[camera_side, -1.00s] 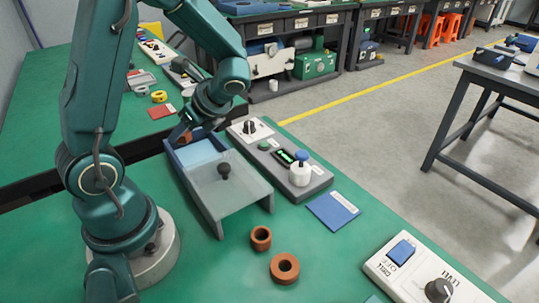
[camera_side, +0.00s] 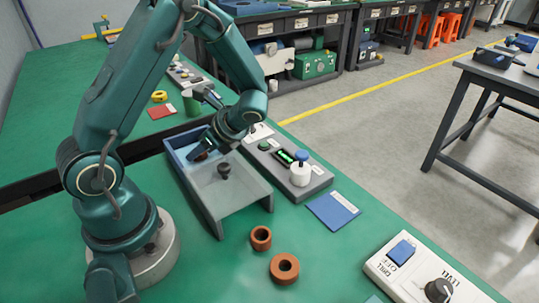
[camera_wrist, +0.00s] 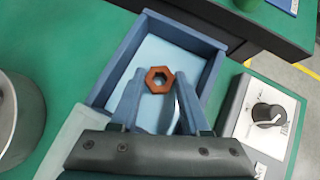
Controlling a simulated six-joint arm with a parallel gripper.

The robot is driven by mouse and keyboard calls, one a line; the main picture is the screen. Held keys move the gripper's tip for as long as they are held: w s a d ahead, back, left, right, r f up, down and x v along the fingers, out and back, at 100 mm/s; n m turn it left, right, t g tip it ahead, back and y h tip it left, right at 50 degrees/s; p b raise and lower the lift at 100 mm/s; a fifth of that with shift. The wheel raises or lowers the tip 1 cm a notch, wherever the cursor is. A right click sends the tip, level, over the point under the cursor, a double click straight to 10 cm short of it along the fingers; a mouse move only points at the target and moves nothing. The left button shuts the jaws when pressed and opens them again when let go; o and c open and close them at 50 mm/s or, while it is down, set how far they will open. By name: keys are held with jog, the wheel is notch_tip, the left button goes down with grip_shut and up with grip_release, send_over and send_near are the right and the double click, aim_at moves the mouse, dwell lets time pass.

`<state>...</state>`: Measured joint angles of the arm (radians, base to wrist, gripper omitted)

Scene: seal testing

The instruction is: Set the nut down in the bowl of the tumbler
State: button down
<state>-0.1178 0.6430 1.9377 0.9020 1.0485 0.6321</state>
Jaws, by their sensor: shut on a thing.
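The hexagonal copper-brown nut (camera_wrist: 151,74) is pinched between the fingertips of my gripper (camera_wrist: 158,79) in the wrist view.
A grey control panel (camera_side: 309,181) stands close on the right. Two brown rings (camera_side: 261,238) (camera_side: 284,268) and a blue card (camera_side: 333,210) lie on the green bench.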

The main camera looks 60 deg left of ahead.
jog(key=c, duration=0.7)
grip_release()
jog(key=shift+f, duration=0.1)
jog(key=shift+o, duration=0.2)
